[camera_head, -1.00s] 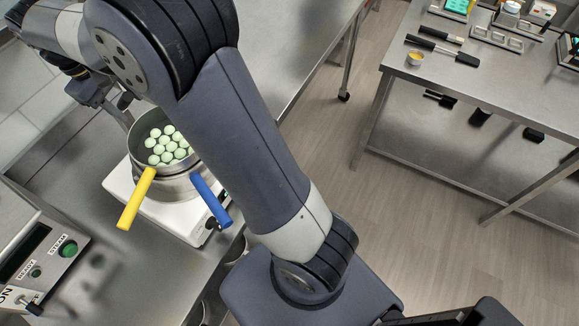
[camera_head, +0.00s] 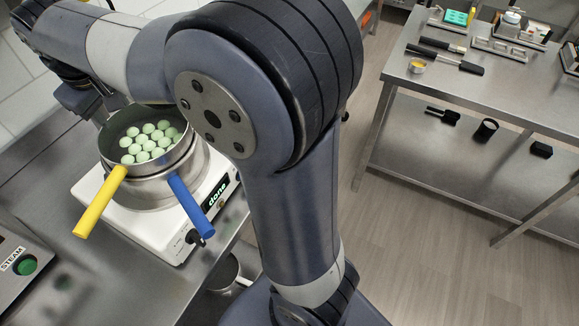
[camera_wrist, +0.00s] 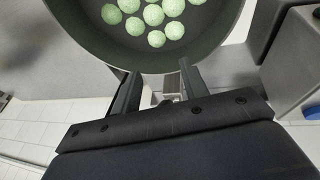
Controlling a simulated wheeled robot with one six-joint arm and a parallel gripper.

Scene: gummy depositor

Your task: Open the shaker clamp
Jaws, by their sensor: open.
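A white machine (camera_head: 140,215) on the left counter has a dark display reading "done" (camera_head: 216,190). A steel pan (camera_head: 107,148) holding pale green balls (camera_head: 150,140) sits in a second steel pan (camera_head: 160,190) on top of it. One handle is yellow (camera_head: 99,204), the other blue (camera_head: 190,205). My gripper (camera_wrist: 158,84) is open at the pan's rim, with a finger on each side of a small grey ribbed piece (camera_wrist: 173,87). I cannot tell whether this piece is the shaker clamp or whether the fingers touch it. My arm hides much of the head view's middle.
A box with a green STEAM button (camera_head: 26,265) stands at the lower left. Open floor (camera_head: 410,230) lies between the counter and that table.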

